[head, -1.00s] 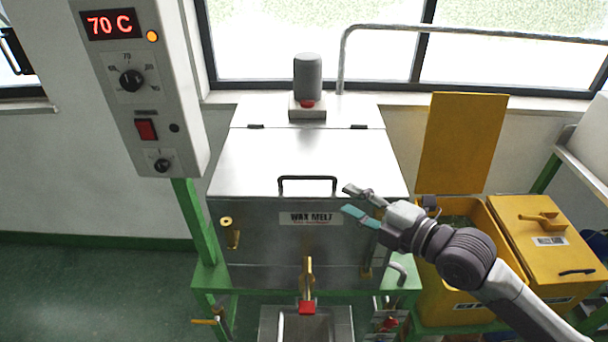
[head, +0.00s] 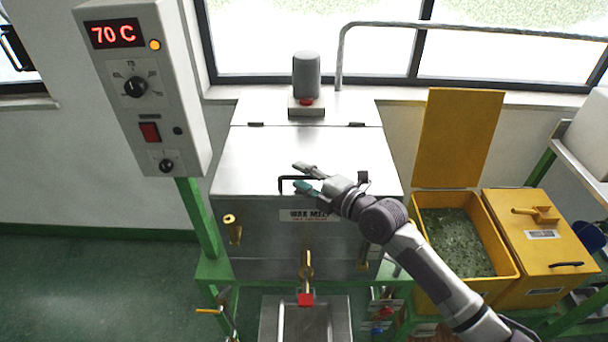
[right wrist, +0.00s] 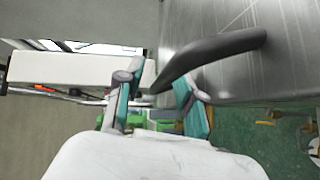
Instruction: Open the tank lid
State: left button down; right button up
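The wax tank (head: 260,235) is a steel box labelled "WAX MELT". Its lid (head: 270,155) lies flat and closed, with two hinges at the back. A black bar handle (head: 284,182) stands near the lid's front edge. My right gripper (head: 300,176) is at this handle, covering its right part in the head view. In the right wrist view the handle (right wrist: 215,50) reaches in between the two teal-padded fingers (right wrist: 155,100). The fingers are apart, with a gap beside the bar. My left gripper is not in view.
A control box (head: 150,95) reading 70 C stands on a green post at left. A grey motor (head: 306,75) sits behind the lid. A brass tap (head: 306,265) with a red end is at the front. Yellow bins (head: 505,270), one open with its lid (head: 458,140) raised, stand at right.

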grip_shut()
dwell(0.4)
